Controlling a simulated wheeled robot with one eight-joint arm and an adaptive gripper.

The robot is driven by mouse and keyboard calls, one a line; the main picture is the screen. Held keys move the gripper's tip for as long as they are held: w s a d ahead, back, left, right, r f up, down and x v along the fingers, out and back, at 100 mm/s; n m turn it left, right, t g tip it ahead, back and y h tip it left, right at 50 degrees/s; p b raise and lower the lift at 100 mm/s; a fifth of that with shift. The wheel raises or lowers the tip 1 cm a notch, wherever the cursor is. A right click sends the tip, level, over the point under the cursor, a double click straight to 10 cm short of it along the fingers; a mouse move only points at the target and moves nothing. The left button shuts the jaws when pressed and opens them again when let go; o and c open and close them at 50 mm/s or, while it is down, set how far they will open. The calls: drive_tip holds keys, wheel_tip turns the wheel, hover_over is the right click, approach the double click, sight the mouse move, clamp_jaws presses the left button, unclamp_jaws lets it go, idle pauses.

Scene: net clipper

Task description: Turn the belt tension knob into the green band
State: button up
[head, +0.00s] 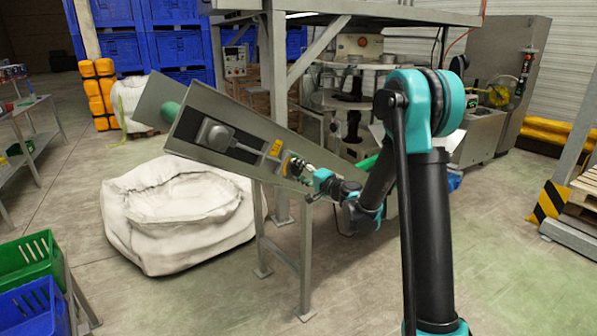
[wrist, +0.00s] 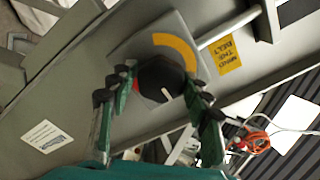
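The belt tension knob (wrist: 163,78) is black, with a white pointer mark on its lower right part in the wrist view. It sits on a grey plate with a yellow-orange band (wrist: 178,45) curving above and to its right. A bit of red shows at its left edge. No green band can be made out; the knob and fingers cover part of the dial. My gripper (wrist: 160,82) has one finger on each side of the knob, its tips very close to it; whether they touch cannot be told. In the head view my gripper (head: 297,168) is at the inclined conveyor's (head: 225,135) lower end.
A yellow warning label (wrist: 226,54) is right of the dial, and a white label (wrist: 47,136) is at lower left. In the head view a white bulk bag (head: 175,215) stands left of the conveyor's legs. Open floor lies in front.

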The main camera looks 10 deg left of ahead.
drive_tip(key=shift+o, duration=1)
drive_tip(key=shift+s, duration=0.1)
drive_tip(key=v, duration=1.2)
drive_tip(key=s+d+f+n+g+h, duration=0.2)
drive_tip(key=s+f+g+h, duration=0.15)
drive_tip(key=s, duration=0.35)
drive_tip(key=s+d+f+n+g+h, duration=0.2)
drive_tip(key=s+d+f+n, duration=0.15)
drive_tip(key=s, duration=0.35)
drive_tip(key=s+d+f+g+h, duration=0.1)
drive_tip(key=s+d+f+h, duration=0.3)
drive_tip(key=s+d, duration=0.3)
drive_tip(key=s+d+f+g+h, duration=0.1)
drive_tip(key=s+d+f+h, duration=0.2)
drive_tip(key=s+d, duration=0.4)
drive_tip(key=shift+s+d+f+n+h, duration=0.35)
drive_tip(key=shift+s+f, duration=0.1)
drive_tip(key=shift+s, duration=0.45)
